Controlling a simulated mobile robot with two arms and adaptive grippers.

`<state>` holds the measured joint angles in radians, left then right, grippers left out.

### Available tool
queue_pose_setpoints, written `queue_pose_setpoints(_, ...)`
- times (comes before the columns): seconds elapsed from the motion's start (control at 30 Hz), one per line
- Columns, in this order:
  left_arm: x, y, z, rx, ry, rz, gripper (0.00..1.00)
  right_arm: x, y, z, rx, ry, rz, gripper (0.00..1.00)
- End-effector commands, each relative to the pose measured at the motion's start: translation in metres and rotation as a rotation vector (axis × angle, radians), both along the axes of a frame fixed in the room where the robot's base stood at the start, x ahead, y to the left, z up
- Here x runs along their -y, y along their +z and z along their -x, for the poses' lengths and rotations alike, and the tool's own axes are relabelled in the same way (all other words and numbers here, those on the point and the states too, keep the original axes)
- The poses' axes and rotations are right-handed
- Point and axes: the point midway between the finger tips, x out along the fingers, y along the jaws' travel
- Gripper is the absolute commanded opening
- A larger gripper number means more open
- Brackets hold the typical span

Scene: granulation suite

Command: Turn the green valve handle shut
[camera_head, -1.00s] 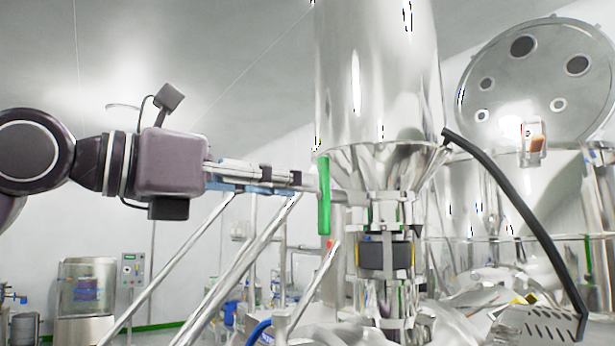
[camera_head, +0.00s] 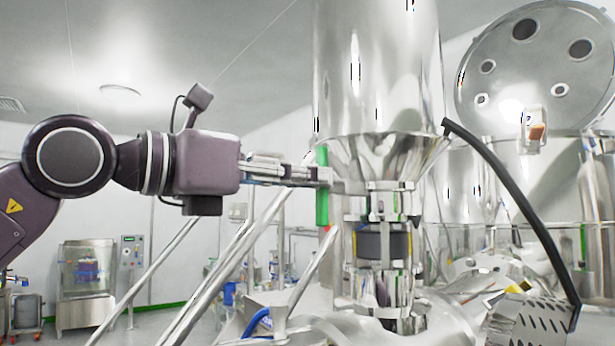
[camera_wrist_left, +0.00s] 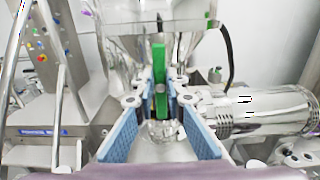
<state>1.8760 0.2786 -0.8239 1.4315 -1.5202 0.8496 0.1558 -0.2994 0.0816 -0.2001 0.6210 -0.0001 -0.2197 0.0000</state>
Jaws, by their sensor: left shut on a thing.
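The green valve handle (camera_head: 322,205) stands upright on the left side of the steel valve (camera_head: 383,205) under the hopper cone. In the left wrist view the handle (camera_wrist_left: 159,64) runs vertically between my fingers. My left gripper (camera_head: 322,176) comes in level from the left, with its fingertips at the handle. In the left wrist view the left gripper (camera_wrist_left: 160,98) has one blue-padded finger on each side of the handle and is shut on it. The fingers hide part of the handle. My right gripper is not in view.
A large steel hopper (camera_head: 375,70) rises above the valve. Slanted steel legs (camera_head: 240,245) cross below my left arm. A black hose (camera_head: 515,200) curves down at the right. A round lid (camera_head: 545,65) stands open behind it.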

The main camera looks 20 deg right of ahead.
Motion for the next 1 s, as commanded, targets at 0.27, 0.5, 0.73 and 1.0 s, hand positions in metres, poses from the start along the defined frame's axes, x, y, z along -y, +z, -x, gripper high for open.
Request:
queue_pose_setpoints(0.27,0.000,0.000,0.000,0.034,0.001,-0.012,0.00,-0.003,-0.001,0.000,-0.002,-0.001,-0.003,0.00)
queue_pose_setpoints(0.5,0.000,0.000,0.002,0.159,0.001,-0.058,0.00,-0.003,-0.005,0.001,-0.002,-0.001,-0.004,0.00)
queue_pose_setpoints(0.73,0.001,-0.001,0.004,0.353,0.001,-0.128,0.00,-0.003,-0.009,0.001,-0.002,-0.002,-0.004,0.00)
queue_pose_setpoints(1.0,0.002,-0.002,0.006,0.595,0.001,-0.216,0.00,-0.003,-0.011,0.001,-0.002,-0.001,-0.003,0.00)
